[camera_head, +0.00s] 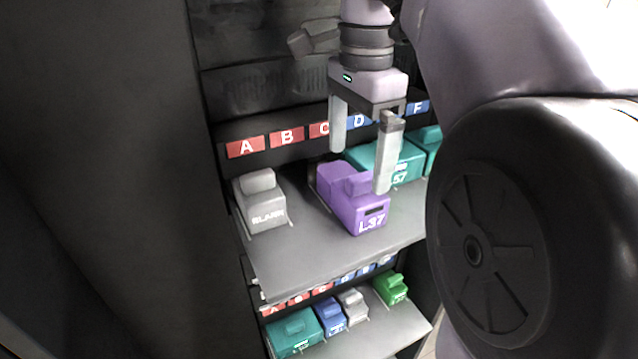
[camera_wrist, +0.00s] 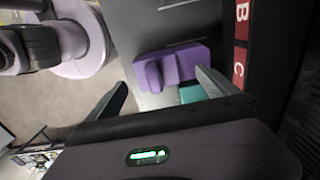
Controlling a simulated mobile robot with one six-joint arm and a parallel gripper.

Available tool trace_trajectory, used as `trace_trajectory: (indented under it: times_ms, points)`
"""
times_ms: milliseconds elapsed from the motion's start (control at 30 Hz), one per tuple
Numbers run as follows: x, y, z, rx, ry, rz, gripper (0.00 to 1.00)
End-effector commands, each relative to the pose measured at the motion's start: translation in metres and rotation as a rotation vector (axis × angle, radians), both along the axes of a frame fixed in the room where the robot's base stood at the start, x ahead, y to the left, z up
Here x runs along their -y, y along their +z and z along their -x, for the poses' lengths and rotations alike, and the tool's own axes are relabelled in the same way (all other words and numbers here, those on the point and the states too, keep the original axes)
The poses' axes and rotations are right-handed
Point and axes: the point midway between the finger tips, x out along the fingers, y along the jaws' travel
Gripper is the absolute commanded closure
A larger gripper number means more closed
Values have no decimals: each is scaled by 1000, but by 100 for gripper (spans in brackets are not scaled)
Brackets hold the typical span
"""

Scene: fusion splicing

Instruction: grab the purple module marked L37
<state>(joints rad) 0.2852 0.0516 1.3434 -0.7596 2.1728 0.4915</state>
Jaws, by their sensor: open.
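The purple module (camera_head: 350,197) marked L37 sits on the upper shelf (camera_head: 310,255), below the C and D labels. It also shows in the wrist view (camera_wrist: 170,68), near one fingertip. My gripper (camera_head: 362,160) is open and empty, pointing down. In the head view one finger overlaps the module's right side and the other is above its back; I cannot tell whether either touches it.
A grey module (camera_head: 262,205) marked BLANK stands at the left under A. Teal modules (camera_head: 405,168) stand close on the right. A lower shelf holds a teal (camera_head: 293,335), a blue (camera_head: 329,318), a grey (camera_head: 352,306) and a green module (camera_head: 391,289). My arm covers the right side.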

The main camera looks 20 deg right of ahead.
Motion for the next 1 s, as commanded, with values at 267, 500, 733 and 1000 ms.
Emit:
trace_trajectory:
  times_ms: [267, 500, 733, 1000]
  points:
    - [4, -41, 5, 1, 0, -1, 2]
    - [3, -40, 5, 1, -1, -1, 16]
    - [4, -40, 5, 1, -1, 0, 61]
    - [3, -40, 5, 1, -1, 0, 100]
